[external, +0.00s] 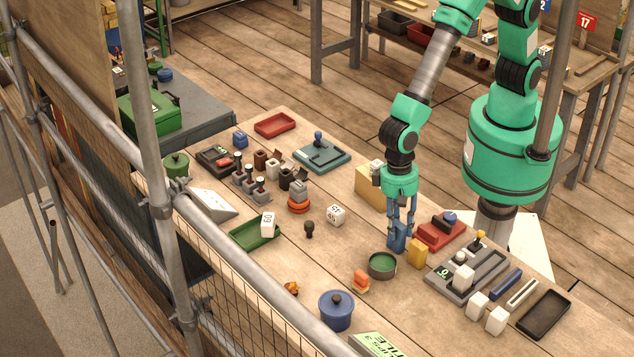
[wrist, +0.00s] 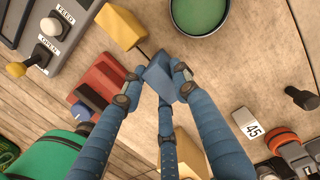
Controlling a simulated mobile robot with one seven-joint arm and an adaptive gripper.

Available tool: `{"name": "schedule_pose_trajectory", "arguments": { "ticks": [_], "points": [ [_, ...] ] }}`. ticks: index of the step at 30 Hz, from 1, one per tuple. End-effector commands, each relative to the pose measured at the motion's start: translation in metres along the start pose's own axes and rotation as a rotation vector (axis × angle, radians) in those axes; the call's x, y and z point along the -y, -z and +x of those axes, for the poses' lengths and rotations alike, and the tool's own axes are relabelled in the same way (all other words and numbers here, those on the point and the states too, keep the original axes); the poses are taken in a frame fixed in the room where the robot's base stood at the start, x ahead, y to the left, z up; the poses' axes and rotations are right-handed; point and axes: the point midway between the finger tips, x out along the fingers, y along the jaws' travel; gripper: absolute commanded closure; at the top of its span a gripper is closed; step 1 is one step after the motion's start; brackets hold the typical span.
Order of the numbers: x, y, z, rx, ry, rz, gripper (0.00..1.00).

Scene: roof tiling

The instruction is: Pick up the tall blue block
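The tall blue block (external: 398,239) stands upright on the wooden table, directly below my gripper (external: 400,220). In the wrist view the block (wrist: 160,74) sits between the fingertips of my gripper (wrist: 156,84). One fingertip is at its left side, one at its right, and a third finger is below it in the picture. The fingertips are very close to the block's sides. I cannot tell whether they press on it. The block's lower part is largely hidden in the wrist view.
A round green-lined dish (external: 382,266) is in front. A larger tan block (external: 369,187) stands behind left. A grey button panel (external: 468,274) is further right.

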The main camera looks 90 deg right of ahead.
Motion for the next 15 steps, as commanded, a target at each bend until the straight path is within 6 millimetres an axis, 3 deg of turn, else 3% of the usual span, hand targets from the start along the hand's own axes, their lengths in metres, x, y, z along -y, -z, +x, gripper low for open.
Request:
{"name": "schedule_pose_trajectory", "arguments": {
  "ticks": [1,3,15],
  "points": [
    [0.0,0.0,0.0,0.0,0.0,0.0,0.86],
    [0.0,0.0,0.0,0.0,0.0,0.0,0.97],
    [0.0002,-0.0003,-0.0021,0.0,0.001,0.0,0.97]
  ]
}}
